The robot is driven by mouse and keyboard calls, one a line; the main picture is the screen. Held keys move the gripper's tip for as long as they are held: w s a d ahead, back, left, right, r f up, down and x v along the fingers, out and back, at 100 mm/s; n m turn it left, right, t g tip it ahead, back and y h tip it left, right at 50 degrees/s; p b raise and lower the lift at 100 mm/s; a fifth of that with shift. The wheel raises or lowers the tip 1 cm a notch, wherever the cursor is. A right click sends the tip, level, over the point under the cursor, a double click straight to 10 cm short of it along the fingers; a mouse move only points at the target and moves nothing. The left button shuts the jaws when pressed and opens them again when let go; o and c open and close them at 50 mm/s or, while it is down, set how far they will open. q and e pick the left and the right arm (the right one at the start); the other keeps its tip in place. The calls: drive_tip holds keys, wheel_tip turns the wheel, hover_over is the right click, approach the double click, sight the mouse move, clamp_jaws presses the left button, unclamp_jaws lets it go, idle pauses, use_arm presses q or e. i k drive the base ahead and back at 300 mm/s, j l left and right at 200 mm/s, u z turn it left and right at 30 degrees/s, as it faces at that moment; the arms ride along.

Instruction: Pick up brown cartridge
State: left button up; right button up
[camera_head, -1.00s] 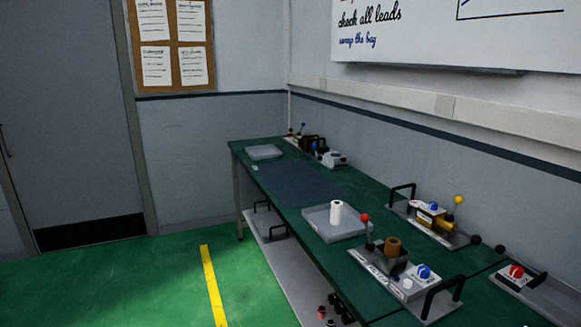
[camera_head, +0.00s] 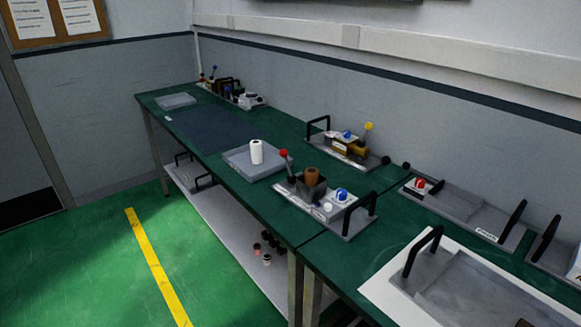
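The brown cartridge (camera_head: 312,175) is a short upright cylinder. It sits in a dark grey holder (camera_head: 300,190) on a grey device with a red-knobbed lever, a blue knob and a black handle. The device stands near the front edge of the green bench. Neither of my grippers shows in the head view.
A grey tray (camera_head: 240,160) with a white cylinder (camera_head: 256,152) stands left of the device. Behind is a device with a yellow-knobbed lever (camera_head: 369,126). Grey trays with black handles (camera_head: 462,205) are at the right. Several small cylinders lie on the lower shelf (camera_head: 220,210). Green floor at left is clear.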

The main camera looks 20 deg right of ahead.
sight(311, 173)
drive_tip(key=i+j, duration=0.35)
drive_tip(key=i+j+z, duration=0.15)
drive_tip(key=z, duration=0.25)
drive_tip(key=i+j+z, duration=0.15)
drive_tip(key=z, duration=0.25)
drive_tip(key=i+j+z, duration=0.1)
drive_tip(key=j+z, duration=0.15)
drive_tip(key=z, duration=0.15)
